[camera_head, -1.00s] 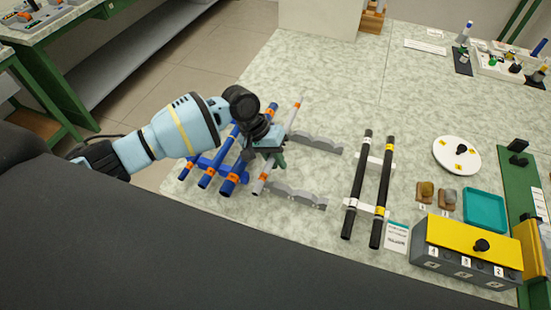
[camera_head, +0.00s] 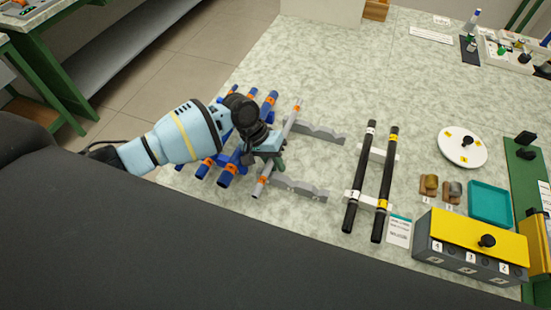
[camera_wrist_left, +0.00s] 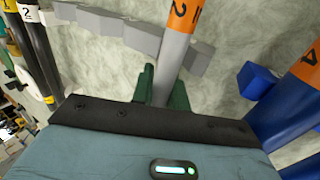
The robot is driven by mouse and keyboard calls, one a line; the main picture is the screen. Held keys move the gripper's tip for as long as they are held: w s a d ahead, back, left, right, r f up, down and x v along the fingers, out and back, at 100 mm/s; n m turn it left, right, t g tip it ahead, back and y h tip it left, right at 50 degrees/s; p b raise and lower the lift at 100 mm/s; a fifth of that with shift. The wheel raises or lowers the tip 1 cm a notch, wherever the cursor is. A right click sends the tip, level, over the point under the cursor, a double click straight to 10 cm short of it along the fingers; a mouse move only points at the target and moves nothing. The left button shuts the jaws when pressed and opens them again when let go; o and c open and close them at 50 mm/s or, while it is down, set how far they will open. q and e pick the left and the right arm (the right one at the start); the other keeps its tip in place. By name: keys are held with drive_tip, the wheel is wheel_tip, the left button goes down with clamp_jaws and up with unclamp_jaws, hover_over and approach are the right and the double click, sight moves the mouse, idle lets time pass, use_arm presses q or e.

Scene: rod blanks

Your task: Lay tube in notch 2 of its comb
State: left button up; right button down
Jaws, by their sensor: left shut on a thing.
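My left gripper (camera_head: 270,152) is shut on a grey tube (camera_head: 289,120) with orange bands. In the left wrist view, green fingers flank the grey tube (camera_wrist_left: 172,55), and its orange label shows near the top. The grey comb has a far rail (camera_head: 318,132) and a near rail (camera_head: 300,187), with shallow notches. The tube crosses the left ends of both rails. I cannot tell whether it touches them. The gripper hides the tube's middle. In the wrist view a grey rail (camera_wrist_left: 140,37) runs beside the tube. My right gripper is not in view.
Several blue tubes (camera_head: 227,173) with orange bands lie left of the grey tube, partly under my arm. Two black tubes (camera_head: 361,175) lie on white rails to the right. A teal tray (camera_head: 490,203) and a yellow-topped box (camera_head: 470,236) stand farther right.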

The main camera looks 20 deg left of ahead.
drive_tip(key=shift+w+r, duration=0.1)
